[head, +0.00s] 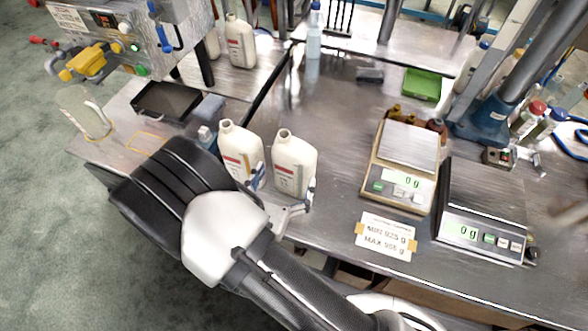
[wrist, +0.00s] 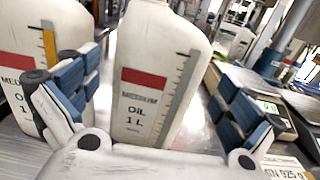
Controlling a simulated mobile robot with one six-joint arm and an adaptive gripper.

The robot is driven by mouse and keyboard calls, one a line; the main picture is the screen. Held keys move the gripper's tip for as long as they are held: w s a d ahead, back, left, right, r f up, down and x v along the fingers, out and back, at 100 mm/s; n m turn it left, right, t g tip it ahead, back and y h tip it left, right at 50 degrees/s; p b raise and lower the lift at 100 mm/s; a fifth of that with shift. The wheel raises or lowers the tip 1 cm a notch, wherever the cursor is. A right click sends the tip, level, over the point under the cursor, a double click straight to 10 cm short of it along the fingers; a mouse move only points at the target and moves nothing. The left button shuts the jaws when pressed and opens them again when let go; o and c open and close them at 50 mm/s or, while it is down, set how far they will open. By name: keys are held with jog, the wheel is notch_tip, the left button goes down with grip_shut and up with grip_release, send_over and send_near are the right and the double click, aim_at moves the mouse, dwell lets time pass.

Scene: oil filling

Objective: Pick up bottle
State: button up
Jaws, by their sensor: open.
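Two white oil bottles with red-banded labels stand upright side by side on the metal table. The right bottle (head: 297,160) fills the middle of the wrist view (wrist: 152,75), its label reading "OIL 1L". My gripper (head: 284,182) is open, with one blue-padded finger on each side of this bottle, also in the wrist view (wrist: 155,92). Contact with the fingers cannot be told. The left bottle (head: 241,147) stands just left of my left finger and shows at the wrist view's left edge (wrist: 22,70). Its lower part is partly hidden by my gripper.
Two scales, a left one (head: 400,165) and a right one (head: 485,205), both read 0 g. A limit card (head: 386,235) lies before them. A green tray (head: 422,84) and a black tray (head: 166,99) lie farther back. Bare table lies right of the bottles.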

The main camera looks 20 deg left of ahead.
aim_at(290, 171)
jog(key=w, duration=0.2)
jog(key=w+f+b, duration=0.1)
jog(key=w, duration=0.2)
jog(key=shift+w+d+f+b, duration=0.15)
jog(key=shift+w+d+b, duration=0.15)
jog(key=shift+b, duration=0.1)
jog(key=shift+w, duration=0.3)
jog(key=c, duration=0.8)
